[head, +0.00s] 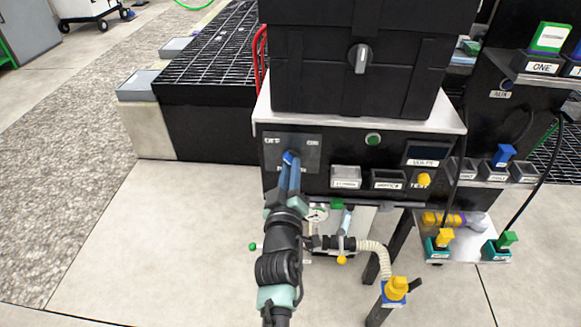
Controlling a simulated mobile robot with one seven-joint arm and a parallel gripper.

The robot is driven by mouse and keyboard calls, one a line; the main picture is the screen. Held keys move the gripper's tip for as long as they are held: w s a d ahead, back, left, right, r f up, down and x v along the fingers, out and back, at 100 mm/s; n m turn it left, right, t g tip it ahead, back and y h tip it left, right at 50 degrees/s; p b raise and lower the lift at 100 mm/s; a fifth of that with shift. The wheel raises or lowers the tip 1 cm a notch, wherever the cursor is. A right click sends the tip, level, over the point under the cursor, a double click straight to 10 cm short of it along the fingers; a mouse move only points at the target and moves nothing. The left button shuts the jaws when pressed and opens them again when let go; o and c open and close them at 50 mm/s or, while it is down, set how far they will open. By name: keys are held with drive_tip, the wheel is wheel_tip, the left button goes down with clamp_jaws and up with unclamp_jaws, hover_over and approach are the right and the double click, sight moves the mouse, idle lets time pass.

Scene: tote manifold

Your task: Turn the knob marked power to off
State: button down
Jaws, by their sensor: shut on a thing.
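The power knob (288,158) is a small blue knob on a dark square plate (310,151) at the left of the black front panel. The plate carries the label OFF at its upper left and ON at its upper right. The lettering under the knob is mostly covered. My gripper (289,162) reaches up to the plate from below, with its blue fingers shut on the knob. The fingers hide most of the knob, so its exact pointing direction cannot be told.
Right of the plate are a green button (373,139), a display marked VOLTS (425,154) and a yellow knob (424,180). A black case (352,75) stands on the white top above. Hoses and fittings crowd below right. Open floor (130,235) lies left.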

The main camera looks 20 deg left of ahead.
drive_tip(key=shift+n, duration=0.6)
drive_tip(key=c, duration=0.8)
unclamp_jaws()
drive_tip(key=p+v, duration=0.4)
drive_tip(key=v, duration=0.9)
drive_tip(key=shift+w+r, duration=0.1)
